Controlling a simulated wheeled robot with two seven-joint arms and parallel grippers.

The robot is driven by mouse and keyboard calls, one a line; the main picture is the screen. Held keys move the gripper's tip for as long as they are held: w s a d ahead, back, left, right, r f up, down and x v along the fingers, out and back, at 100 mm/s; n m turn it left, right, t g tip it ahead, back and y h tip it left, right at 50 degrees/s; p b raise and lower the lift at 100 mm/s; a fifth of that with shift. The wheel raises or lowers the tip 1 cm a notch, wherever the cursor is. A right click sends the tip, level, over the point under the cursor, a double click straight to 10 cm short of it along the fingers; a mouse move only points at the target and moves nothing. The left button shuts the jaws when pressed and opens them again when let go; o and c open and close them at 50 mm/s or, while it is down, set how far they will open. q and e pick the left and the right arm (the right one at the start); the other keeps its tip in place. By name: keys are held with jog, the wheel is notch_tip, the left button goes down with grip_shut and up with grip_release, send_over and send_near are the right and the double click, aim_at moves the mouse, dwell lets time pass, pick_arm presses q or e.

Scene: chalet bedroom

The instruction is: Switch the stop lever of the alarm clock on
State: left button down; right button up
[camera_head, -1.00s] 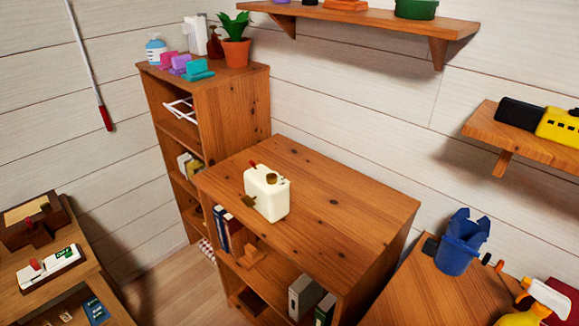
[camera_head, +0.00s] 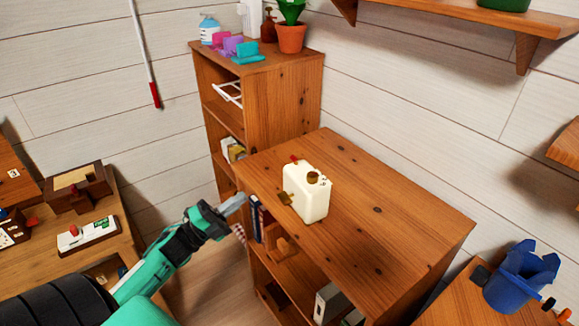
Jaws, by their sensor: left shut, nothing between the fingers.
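The alarm clock (camera_head: 307,198) is a cream-white box with brass-coloured knobs and a small red lever (camera_head: 294,159) at its top left. It stands upright on the wooden cabinet top (camera_head: 390,225), near the cabinet's left edge. My left gripper (camera_head: 238,203) has come in from the lower left on a green and black arm. It is shut and empty, in front of the cabinet's left edge, to the left of the clock and apart from it. My right gripper is not in view.
A taller shelf (camera_head: 270,100) with a potted plant (camera_head: 291,30) and bottles stands behind. A desk (camera_head: 60,255) with small boxes is at left. A blue bin (camera_head: 520,275) stands at lower right. The cabinet top right of the clock is clear.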

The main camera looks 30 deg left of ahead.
pick_arm(q)
jog(key=p, duration=0.3)
send_near(291, 159)
jog(key=w, duration=0.2)
jog(key=x, duration=0.2)
jog(key=p+x, duration=0.1)
jog(key=x, duration=0.1)
jog(key=shift+s+d+r+p, duration=0.2)
jog(key=shift+d+r+p, duration=0.05)
jog(key=shift+p, duration=0.05)
jog(key=shift+w+d+r, duration=0.1)
jog(key=shift+w+d, duration=0.15)
jog(key=shift+w, duration=0.25)
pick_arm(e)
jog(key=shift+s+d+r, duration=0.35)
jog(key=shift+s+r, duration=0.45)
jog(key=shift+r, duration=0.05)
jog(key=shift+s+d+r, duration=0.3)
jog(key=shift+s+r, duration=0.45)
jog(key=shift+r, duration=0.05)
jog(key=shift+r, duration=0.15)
